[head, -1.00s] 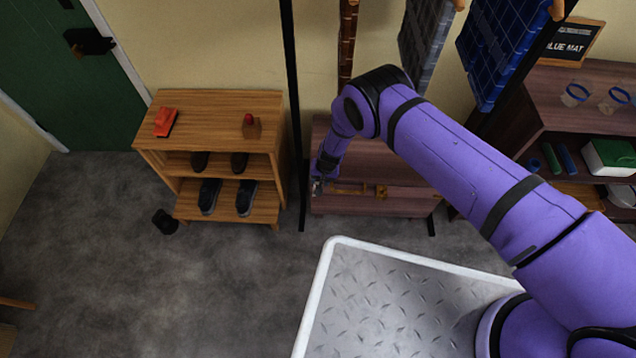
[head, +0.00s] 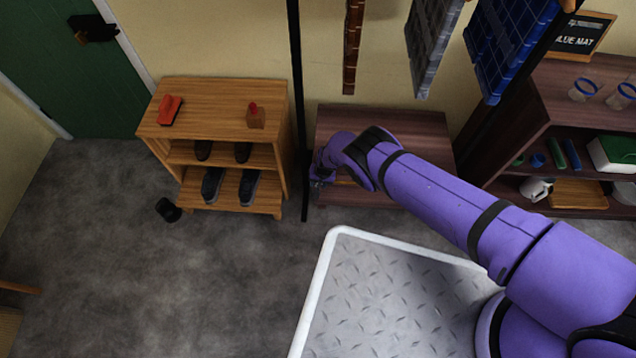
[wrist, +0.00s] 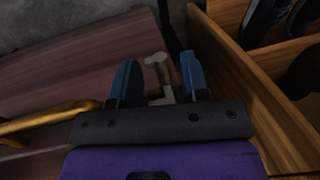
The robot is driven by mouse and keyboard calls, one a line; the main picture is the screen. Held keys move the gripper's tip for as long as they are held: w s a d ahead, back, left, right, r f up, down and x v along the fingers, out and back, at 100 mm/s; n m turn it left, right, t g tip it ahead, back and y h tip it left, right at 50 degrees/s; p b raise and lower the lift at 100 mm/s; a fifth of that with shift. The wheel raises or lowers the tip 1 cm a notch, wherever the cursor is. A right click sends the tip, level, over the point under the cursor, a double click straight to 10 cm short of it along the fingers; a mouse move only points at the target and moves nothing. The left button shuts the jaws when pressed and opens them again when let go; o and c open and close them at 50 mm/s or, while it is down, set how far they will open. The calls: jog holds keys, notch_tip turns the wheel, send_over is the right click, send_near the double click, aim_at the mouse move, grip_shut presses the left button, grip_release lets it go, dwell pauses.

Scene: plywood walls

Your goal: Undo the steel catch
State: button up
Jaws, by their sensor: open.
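The steel catch (wrist: 160,72) shows in the wrist view as a small grey lever with a rounded end, by the edge of a dark brown wooden chest (wrist: 95,60). My gripper (wrist: 160,63) is open, with one blue finger on each side of the catch. I cannot tell whether either finger touches it. In the head view my gripper (head: 317,184) is low at the left end of the chest (head: 420,130), and my arm covers much of the chest's front. The catch cannot be made out there.
A yellow bar (wrist: 45,120) runs along the chest left of my gripper. A light wooden shoe rack (head: 215,105) stands close on the other side, past a black post (head: 297,100). Mats hang above.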

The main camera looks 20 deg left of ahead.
jog(key=shift+a+f, duration=0.1)
jog(key=shift+f, duration=0.25)
grip_shut()
